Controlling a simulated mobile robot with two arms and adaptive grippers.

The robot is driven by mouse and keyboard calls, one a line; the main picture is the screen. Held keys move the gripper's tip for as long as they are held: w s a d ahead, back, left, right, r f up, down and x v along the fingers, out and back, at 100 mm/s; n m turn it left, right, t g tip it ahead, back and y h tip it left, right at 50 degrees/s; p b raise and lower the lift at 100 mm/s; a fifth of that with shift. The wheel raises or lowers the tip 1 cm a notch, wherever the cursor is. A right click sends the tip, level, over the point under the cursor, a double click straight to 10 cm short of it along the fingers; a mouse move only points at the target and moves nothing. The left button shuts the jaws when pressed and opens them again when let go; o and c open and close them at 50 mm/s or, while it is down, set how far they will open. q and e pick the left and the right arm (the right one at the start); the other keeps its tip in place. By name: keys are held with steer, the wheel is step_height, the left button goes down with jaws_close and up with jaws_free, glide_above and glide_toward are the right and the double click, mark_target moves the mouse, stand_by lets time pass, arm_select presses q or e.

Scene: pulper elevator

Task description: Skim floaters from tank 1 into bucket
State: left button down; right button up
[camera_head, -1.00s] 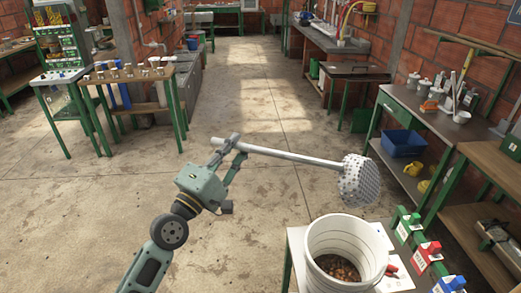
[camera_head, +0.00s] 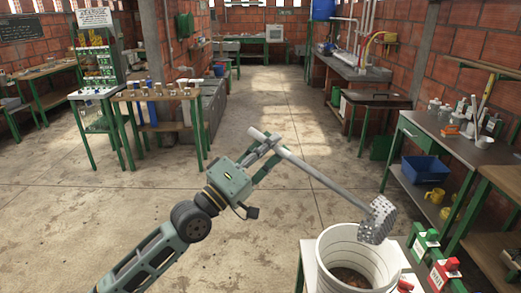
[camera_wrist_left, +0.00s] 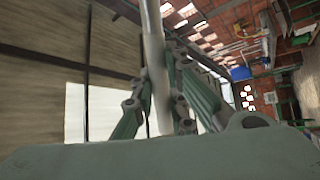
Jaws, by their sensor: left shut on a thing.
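My left gripper (camera_head: 262,157) is shut on the handle of a skimmer (camera_head: 325,180), a long pale rod with a perforated metal scoop (camera_head: 378,220) at its far end. The rod slopes down to the right. The scoop is tilted and hangs over the far right part of the rim of a white bucket (camera_head: 337,246); I cannot tell whether they touch. Brownish contents (camera_head: 350,279) lie in the bucket. In the left wrist view the rod (camera_wrist_left: 155,70) passes between the fingers. No tank marked 1 can be made out. My right gripper is not in view.
The bucket stands on a white-topped stand (camera_head: 309,260) with green legs. Green and red labelled boxes (camera_head: 440,268) stand to its right. A workbench (camera_head: 460,135) with a blue bin (camera_head: 425,168) below lines the right. The middle floor (camera_head: 270,110) is clear.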

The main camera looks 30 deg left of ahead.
arm_select(q)
steer(key=s+d+r+m+g+h+p, duration=0.25)
steer(key=d+r+m+p, duration=0.3)
steer(key=d, duration=0.35)
steer(key=s+d+r+m+g+h+p, duration=0.1)
steer(key=s+d+r+m+h+p, duration=0.3)
steer(key=d+m, duration=0.4)
steer(key=s+d+f+m+g+p, duration=0.1)
steer(key=s+d+f+m+p, duration=0.1)
steer(key=d, duration=0.6)
steer(key=s+d+f+m+g+p, duration=0.2)
steer(key=d+m, duration=0.3)
steer(key=d, duration=0.3)
steer(key=s+d+f+m+g+p, duration=0.1)
steer(key=d+f+m+g+p, duration=0.1)
steer(key=d, duration=0.6)
step_height(320, 180, down, 2)
steer(key=shift+s+d+f+m+y+p, duration=0.35)
steer(key=shift+m+p, duration=0.3)
steer(key=shift+p, duration=0.4)
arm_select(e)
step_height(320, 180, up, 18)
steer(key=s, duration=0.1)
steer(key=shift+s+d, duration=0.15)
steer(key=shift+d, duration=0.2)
arm_select(q)
steer(key=shift+a, duration=0.15)
